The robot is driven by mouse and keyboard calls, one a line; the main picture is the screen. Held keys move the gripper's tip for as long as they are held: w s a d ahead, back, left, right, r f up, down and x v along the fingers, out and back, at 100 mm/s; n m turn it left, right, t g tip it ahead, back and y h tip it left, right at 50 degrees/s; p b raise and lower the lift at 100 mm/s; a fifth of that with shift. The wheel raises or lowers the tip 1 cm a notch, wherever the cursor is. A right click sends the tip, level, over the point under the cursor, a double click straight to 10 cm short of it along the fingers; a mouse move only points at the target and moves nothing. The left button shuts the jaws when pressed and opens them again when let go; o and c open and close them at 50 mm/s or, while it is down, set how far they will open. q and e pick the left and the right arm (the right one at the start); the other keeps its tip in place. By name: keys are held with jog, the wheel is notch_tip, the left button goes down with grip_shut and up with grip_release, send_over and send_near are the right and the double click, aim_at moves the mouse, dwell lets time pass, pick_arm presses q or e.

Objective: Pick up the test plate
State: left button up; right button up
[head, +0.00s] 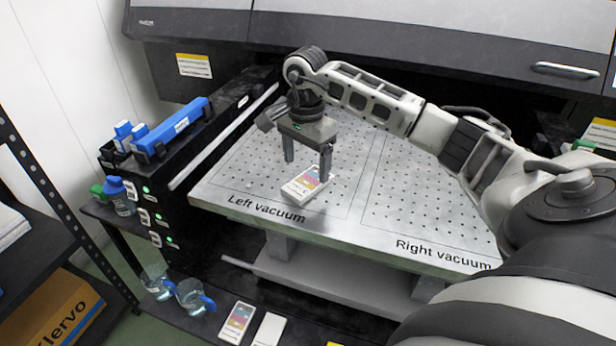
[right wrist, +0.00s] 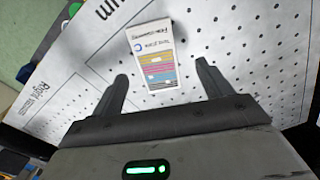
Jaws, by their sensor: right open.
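The test plate (head: 306,185) is a small white card with coloured bands and lies on the left vacuum area of the perforated metal table (head: 400,225), near its front edge. In the right wrist view the test plate (right wrist: 155,55) lies ahead of and between the two fingertips, apart from both. My right gripper (head: 306,165) points down above the plate with its fingers spread and nothing between them. Its fingers also show in the right wrist view (right wrist: 162,77). My left gripper is in neither view.
A blue tool (head: 170,127) lies on the black side unit at left. A blue-capped bottle (head: 120,195) and clear jugs (head: 190,295) stand below. Another coloured card (head: 237,322) and a white card (head: 268,330) lie on the lower shelf. The right vacuum area is bare.

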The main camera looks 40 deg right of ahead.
aim_at(308, 181)
jog(key=shift+s+d+f, duration=0.1)
jog(key=shift+s+f, duration=0.1)
jog(key=shift+f, duration=1.75)
jog(key=c, duration=1.2)
